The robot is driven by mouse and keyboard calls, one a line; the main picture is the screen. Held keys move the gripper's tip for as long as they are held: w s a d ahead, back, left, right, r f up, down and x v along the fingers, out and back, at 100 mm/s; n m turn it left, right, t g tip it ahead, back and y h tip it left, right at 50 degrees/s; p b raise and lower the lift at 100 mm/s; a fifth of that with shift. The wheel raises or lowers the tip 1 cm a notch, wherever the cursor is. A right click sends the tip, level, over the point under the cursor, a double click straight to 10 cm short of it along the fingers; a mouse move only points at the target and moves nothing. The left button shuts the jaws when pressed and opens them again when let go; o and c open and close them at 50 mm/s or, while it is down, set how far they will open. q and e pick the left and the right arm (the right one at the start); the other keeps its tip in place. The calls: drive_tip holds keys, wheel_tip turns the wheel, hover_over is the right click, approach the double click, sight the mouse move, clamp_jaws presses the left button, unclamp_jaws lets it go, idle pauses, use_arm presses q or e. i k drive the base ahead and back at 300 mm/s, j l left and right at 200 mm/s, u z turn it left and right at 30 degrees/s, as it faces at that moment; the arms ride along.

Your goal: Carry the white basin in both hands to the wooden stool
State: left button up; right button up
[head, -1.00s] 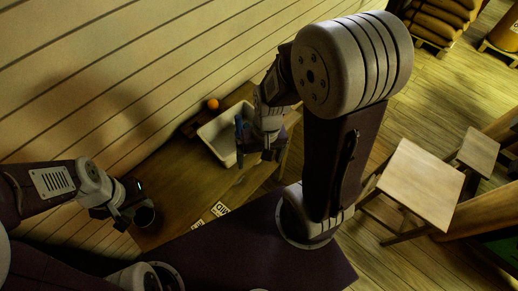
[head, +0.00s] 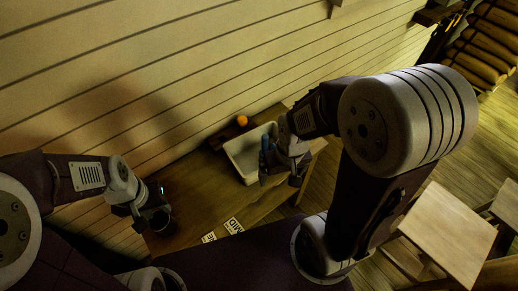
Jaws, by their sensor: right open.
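The white basin (head: 237,151) sits on a wooden table against the plank wall, in the middle of the head view. My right gripper (head: 266,165) is open at the basin's right side and covers part of it; I cannot tell whether it touches the rim. My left gripper (head: 150,217) is at the table's left end, well apart from the basin, beside a dark round thing; its jaws are too dark to read. The wooden stool (head: 447,228) stands on the floor at the right, its lower edge partly behind my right arm.
An orange ball (head: 242,121) is behind the basin by the wall. Printed labels (head: 233,226) lie at the table's front. The bare tabletop (head: 205,199) is clear between my grippers. A second stool (head: 508,207) is at the right edge; stacked sacks (head: 492,45) are at upper right.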

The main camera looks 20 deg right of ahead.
sight(448, 234)
drive_tip(key=z, duration=3)
drive_tip(key=u, duration=2.35)
drive_tip(key=i+l+u, duration=0.4)
drive_tip(key=l+u, duration=0.2)
drive_tip(key=i+l+u, duration=0.1)
drive_tip(key=l+u, duration=0.25)
drive_tip(key=l, duration=0.1)
